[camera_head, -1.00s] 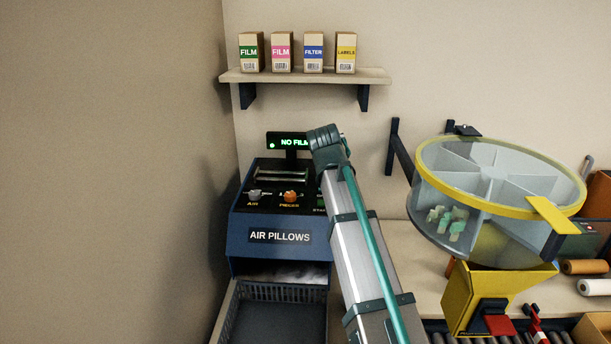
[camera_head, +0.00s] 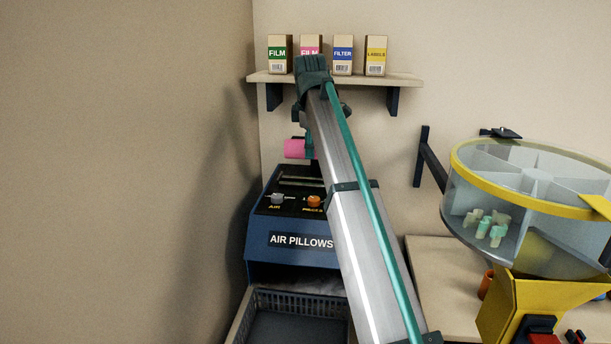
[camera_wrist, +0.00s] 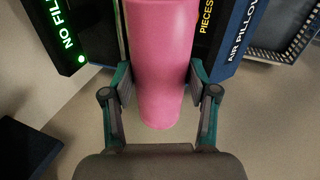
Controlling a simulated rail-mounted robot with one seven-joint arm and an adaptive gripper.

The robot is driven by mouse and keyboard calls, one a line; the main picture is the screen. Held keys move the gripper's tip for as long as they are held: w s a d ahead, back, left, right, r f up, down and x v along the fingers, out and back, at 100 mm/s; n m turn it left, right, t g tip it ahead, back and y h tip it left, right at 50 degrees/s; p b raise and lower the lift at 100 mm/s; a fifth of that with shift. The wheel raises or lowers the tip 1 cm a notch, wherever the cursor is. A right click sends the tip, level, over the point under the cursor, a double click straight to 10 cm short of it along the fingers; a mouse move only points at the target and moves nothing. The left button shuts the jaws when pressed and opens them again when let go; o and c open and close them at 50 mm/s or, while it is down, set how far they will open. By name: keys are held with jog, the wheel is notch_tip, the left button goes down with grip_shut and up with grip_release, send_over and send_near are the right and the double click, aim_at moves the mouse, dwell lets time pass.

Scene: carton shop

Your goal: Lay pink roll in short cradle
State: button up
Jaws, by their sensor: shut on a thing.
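The pink roll (camera_head: 296,149) hangs in the air above the back of the blue AIR PILLOWS machine (camera_head: 262,256). My gripper (camera_wrist: 159,82) is shut on the roll (camera_wrist: 160,40), one pad on each side, in the wrist view. In the head view my arm hides the roll's right end and most of the gripper.
The lit display (camera_wrist: 66,42) stands close to the roll's left in the wrist view. A shelf (camera_head: 350,80) with several boxes is above. A grey basket (camera_head: 290,298) sits below the machine's front. A round clear hopper with a yellow rim (camera_head: 530,181) stands at the right.

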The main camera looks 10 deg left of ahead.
jog(key=shift+w+a+f+p, duration=0.45)
jog(key=shift+w+f+p, duration=0.35)
jog(key=shift+w+f, duration=1.25)
jog(key=shift+w+a+f+p, duration=0.45)
jog(key=shift+w+f+p, duration=0.3)
jog(key=shift+w+f, duration=1.35)
jog(key=shift+w+a+f+p, duration=0.45)
jog(key=shift+w+f+p, duration=0.35)
jog(key=shift+w+f, duration=1.25)
jog(key=shift+s+f, duration=0.1)
jog(key=shift+f, duration=0.2)
jog(key=shift+f, duration=0.25)
jog(key=o, duration=1.4)
jog(key=shift+c, duration=0.2)
